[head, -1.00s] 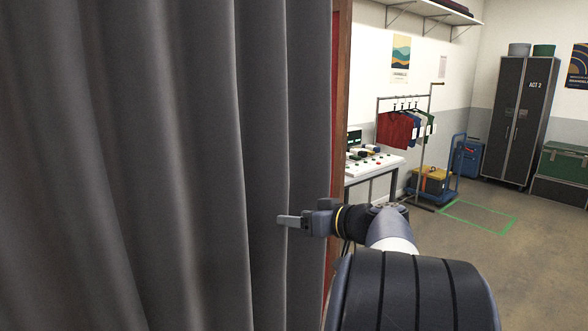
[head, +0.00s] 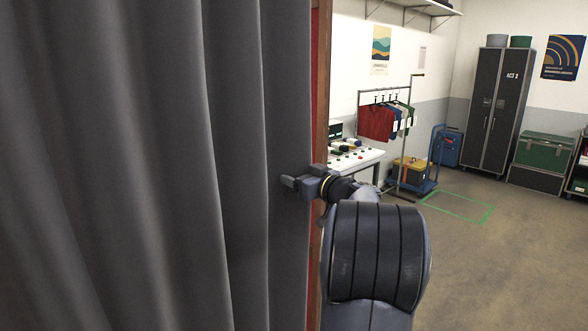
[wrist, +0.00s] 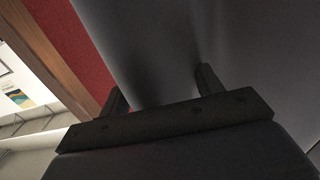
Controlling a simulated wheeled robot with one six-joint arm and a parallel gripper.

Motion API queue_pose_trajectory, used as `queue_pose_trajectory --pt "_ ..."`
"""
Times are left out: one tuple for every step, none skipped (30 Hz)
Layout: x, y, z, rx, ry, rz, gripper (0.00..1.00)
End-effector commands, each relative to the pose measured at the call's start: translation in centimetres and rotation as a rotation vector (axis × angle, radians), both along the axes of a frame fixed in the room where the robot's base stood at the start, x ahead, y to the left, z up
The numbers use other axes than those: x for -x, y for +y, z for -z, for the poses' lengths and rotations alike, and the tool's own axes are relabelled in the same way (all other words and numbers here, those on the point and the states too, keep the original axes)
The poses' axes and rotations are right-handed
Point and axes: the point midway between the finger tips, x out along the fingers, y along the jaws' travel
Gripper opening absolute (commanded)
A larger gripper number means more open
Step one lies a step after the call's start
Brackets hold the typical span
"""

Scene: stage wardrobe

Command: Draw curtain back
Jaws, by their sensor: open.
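A grey curtain (head: 150,160) hangs in deep folds across the left half of the head view. Its right edge hangs beside a wooden post with a red strip along it. My gripper (head: 287,183) is at this right edge of the curtain, at mid-height in the head view. In the wrist view the jaws of my gripper (wrist: 160,90) stand apart, with grey curtain cloth (wrist: 150,50) showing between and beyond them. I cannot tell whether the fingers touch the cloth.
A wooden post (head: 320,90) stands right of the curtain. Beyond it are a white control desk (head: 355,162), a clothes rack (head: 388,90), a blue trolley (head: 437,150), a dark locker (head: 495,110) and a green trunk (head: 543,152). Floor at the right is open.

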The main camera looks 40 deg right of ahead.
Motion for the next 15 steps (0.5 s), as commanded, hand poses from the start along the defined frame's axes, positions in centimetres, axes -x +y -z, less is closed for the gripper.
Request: queue_pose_trajectory --pt "-0.42 0.06 -0.08 -0.001 0.001 -0.001 0.62" --pt "-0.57 0.07 -0.05 -0.001 0.001 -0.001 0.62" --pt "-0.70 0.10 -0.03 -0.001 0.000 -0.001 0.62" --pt "-0.76 0.10 -0.02 0.000 0.000 -0.001 0.62" --pt "-0.80 0.10 0.00 0.000 0.000 0.000 0.62" --pt "-0.82 0.10 0.02 0.000 0.000 0.000 0.62" --pt "-0.82 0.10 0.03 0.000 0.000 0.000 0.62" --pt "-0.83 0.09 0.04 0.000 0.000 0.000 0.62" --pt "-0.82 0.09 0.04 0.000 0.000 0.000 0.62" --pt "-0.81 0.09 0.05 0.000 0.000 0.000 0.62" --pt "-0.81 0.09 0.05 0.000 0.000 0.000 0.62" --pt "-0.80 0.09 0.05 0.000 0.000 0.000 0.60" --pt "-0.80 0.09 0.05 0.000 0.000 0.000 0.58" --pt "-0.79 0.09 0.05 0.000 0.000 0.000 0.55" --pt "-0.79 0.09 0.05 0.000 0.000 0.000 0.52"
